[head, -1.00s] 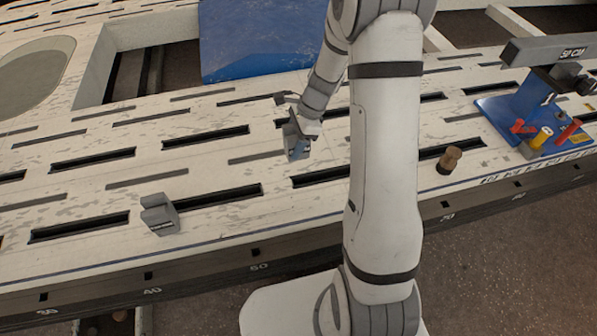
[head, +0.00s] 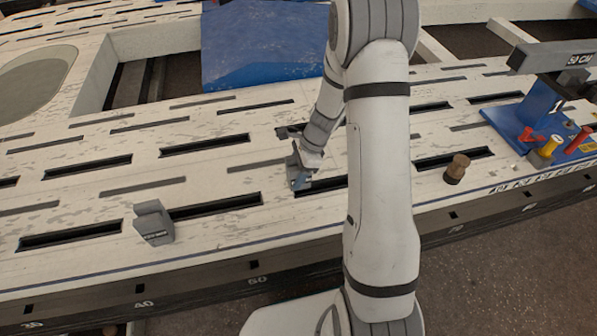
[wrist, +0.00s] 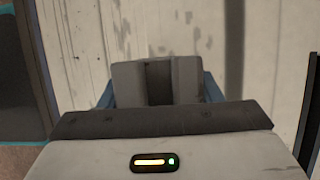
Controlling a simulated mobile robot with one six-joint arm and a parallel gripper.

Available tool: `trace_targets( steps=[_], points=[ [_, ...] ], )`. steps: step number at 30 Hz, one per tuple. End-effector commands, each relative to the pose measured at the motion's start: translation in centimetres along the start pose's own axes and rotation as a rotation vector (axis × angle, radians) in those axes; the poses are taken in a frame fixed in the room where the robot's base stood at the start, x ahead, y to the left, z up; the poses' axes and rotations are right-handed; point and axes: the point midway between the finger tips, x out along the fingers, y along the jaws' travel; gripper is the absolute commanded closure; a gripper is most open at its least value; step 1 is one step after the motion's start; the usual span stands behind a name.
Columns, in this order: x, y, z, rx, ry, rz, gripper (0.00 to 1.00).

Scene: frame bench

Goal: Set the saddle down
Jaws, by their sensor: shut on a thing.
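My gripper (head: 299,178) is low over the slotted white bench (head: 225,182), left of my forearm. In the wrist view a grey saddle (wrist: 128,84) with a dark groove down its middle sits between the blue fingers, which are shut on it. In the head view the held saddle is small and mostly hidden by my gripper, close to a dark slot. I cannot tell whether its underside touches the bench. A second grey saddle-like block (head: 153,223) stands on the bench to the left, beside a slot's end.
A brown knob-like peg (head: 457,168) stands on the bench to the right. A blue stand (head: 535,112) with a grey beam and red and yellow handles is at far right. A blue panel (head: 265,45) lies behind. Bench is clear between the block and my gripper.

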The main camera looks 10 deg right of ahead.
Motion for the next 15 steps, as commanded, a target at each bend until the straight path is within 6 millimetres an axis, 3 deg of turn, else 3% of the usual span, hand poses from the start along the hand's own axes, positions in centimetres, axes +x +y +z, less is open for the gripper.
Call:
trace_targets(
  steps=[3, 4, 11, 15],
  points=[
    [0.3, -0.02, -0.1, -0.001, 0.0, 0.0, 0.79],
    [0.29, 0.0, -0.09, -0.001, 0.0, 0.001, 0.4],
    [0.26, 0.01, -0.06, -0.001, 0.0, 0.001, 0.21],
    [0.26, 0.01, -0.05, -0.001, 0.0, 0.001, 0.2]
  ],
)
